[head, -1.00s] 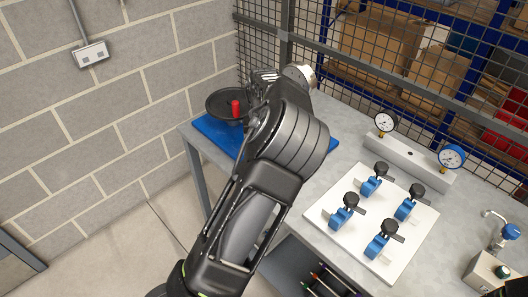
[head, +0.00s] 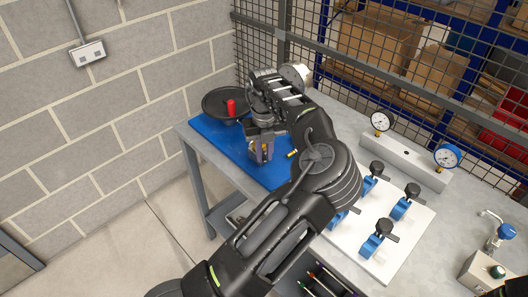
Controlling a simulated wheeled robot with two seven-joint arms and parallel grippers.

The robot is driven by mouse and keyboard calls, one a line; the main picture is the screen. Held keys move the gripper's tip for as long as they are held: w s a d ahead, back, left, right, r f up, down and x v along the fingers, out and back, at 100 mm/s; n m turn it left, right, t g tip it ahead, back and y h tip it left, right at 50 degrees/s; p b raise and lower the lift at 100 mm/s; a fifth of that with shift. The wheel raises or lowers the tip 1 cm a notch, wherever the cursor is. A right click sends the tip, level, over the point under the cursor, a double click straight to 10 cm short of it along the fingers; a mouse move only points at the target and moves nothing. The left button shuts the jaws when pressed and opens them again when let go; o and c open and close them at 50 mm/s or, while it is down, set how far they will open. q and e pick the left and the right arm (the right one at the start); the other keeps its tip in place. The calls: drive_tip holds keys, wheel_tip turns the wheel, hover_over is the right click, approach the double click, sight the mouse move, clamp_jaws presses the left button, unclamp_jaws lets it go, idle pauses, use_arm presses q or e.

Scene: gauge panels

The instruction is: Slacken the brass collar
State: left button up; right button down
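My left gripper (head: 261,153) points down over the blue mat (head: 215,138) at the left end of the bench. Small brass-yellow and grey parts show at its fingertips; they may be the brass collar, but they are too small and too covered to be sure. I cannot tell whether the fingers touch or hold them. My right gripper is not in view; only a dark edge shows at the bottom right corner.
A black dish (head: 213,102) with a red cylinder (head: 231,107) stands behind my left gripper. A small yellow piece (head: 292,153) lies to its right. A white plate (head: 405,236) with blue valves, partly behind my arm, and two gauges (head: 381,121) (head: 446,156) are at the right.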

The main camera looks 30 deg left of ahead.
use_arm(q)
drive_tip(key=o, duration=0.3)
drive_tip(key=shift+o, duration=0.2)
drive_tip(key=shift+a+r+m, duration=0.15)
drive_tip(key=shift+m, duration=0.25)
